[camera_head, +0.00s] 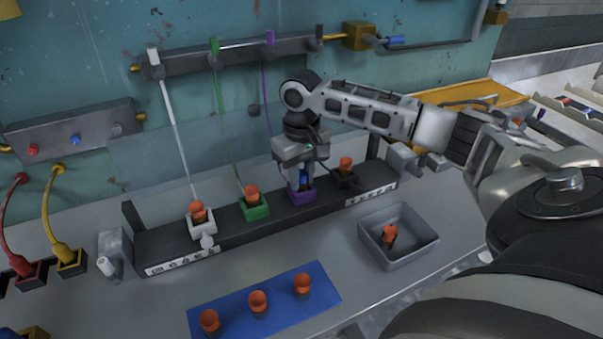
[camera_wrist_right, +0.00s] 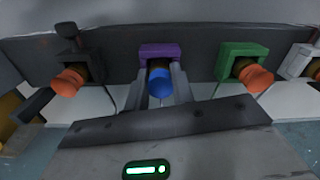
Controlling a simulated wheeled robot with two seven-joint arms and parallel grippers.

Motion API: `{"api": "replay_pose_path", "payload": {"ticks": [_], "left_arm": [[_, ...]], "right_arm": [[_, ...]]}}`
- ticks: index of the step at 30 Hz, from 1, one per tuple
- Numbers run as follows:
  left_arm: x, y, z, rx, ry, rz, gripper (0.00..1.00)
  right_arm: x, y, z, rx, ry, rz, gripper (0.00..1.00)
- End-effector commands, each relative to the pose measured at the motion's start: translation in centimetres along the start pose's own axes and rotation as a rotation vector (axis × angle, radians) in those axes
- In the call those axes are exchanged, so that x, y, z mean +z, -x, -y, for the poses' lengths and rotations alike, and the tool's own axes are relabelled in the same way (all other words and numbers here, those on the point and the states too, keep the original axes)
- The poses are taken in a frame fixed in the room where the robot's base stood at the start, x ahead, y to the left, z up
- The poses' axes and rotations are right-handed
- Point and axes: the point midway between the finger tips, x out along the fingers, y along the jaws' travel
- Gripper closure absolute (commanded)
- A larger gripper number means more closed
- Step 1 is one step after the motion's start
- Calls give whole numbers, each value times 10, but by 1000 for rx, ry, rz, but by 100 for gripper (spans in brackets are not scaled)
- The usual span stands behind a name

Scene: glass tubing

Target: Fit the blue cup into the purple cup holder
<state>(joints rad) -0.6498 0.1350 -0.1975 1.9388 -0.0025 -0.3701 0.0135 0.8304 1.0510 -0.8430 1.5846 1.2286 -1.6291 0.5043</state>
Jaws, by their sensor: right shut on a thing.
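The blue cup (camera_wrist_right: 159,84) is between the fingers of my right gripper (camera_wrist_right: 158,92), which is shut on it. In the head view the blue cup (camera_head: 303,178) shows below my right gripper (camera_head: 302,172), at the purple cup holder (camera_head: 301,195). The purple holder (camera_wrist_right: 160,50) is directly in line with the cup in the right wrist view. The cup's far end overlaps the holder opening, and how deep it sits is hidden. My left gripper is not in view.
The green holder (camera_head: 254,210), white holder (camera_head: 201,224) and black holder (camera_head: 345,181) on the same rack carry orange cups. A blue mat (camera_head: 232,308) with orange cups and a grey bin (camera_head: 413,259) holding one orange cup lie in front.

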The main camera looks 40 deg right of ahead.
Motion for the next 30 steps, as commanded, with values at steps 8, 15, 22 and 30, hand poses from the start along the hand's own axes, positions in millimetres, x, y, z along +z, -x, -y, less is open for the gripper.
{"api": "replay_pose_path", "payload": {"ticks": [8, 15, 22, 30], "left_arm": [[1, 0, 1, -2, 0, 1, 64], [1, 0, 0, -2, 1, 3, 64], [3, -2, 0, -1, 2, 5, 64], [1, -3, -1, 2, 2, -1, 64]], "right_arm": [[0, -1, 0, -1, 0, 0, 54], [0, 1, 0, 0, 0, -1, 54], [-1, 28, 0, -1, 0, -4, 54], [-1, 87, 1, -2, 0, -5, 54]]}}
